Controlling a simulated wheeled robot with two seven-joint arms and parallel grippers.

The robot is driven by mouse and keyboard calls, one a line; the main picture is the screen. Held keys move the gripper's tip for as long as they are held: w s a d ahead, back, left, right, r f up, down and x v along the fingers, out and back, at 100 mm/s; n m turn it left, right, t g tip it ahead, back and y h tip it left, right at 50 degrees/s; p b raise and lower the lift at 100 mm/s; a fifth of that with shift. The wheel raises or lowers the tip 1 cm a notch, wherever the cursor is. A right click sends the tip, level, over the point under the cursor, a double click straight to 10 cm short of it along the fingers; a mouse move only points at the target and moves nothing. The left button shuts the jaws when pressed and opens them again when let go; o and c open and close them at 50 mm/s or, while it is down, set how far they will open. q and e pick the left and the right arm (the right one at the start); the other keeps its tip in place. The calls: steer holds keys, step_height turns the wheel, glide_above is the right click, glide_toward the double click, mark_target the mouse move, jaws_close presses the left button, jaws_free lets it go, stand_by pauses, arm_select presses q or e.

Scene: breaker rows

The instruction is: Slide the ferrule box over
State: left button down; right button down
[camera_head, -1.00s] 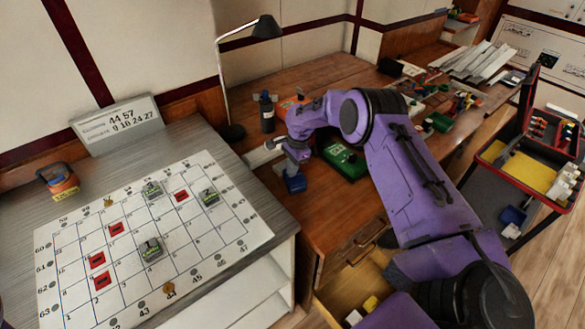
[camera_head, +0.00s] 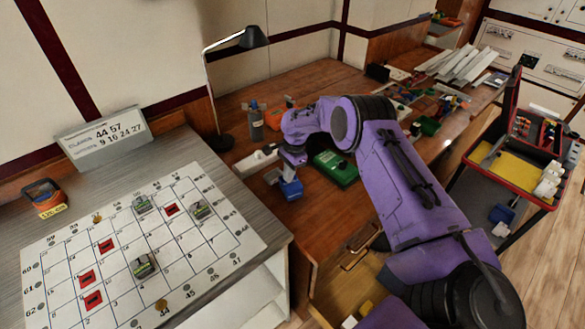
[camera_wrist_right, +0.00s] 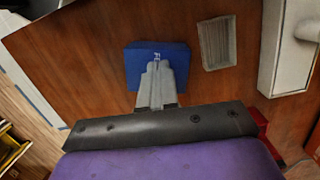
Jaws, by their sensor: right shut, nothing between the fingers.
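The ferrule box (camera_head: 291,189) is a small blue box on the brown wooden desk, left of a green case. In the right wrist view the ferrule box (camera_wrist_right: 140,70) shows white lettering, partly covered by the fingers. My right gripper (camera_head: 292,167) is shut and empty. Its fingertips (camera_wrist_right: 157,66) overlap the box's near side in the wrist view; I cannot tell whether they touch it. My left gripper is in neither view.
A small grey block (camera_head: 272,176) and a white power strip (camera_head: 256,160) lie left of the box. The green case (camera_head: 336,168) stands to its right. A bottle (camera_head: 256,123) and lamp (camera_head: 254,38) stand behind. Bare desk (camera_head: 315,205) lies in front.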

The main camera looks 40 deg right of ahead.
steer(key=shift+s+r+p, duration=0.15)
steer(key=shift+s+p, duration=0.05)
steer(key=shift+p, duration=0.3)
steer(key=shift+d+f+b, duration=0.4)
steer(key=shift+d+b, duration=0.2)
steer(key=shift+b, duration=0.2)
steer(key=d+b, duration=0.4)
steer(key=d, duration=0.6)
steer(key=shift+d+r, duration=0.15)
steer(key=shift+r, duration=0.3)
steer(key=shift+d+f, duration=0.1)
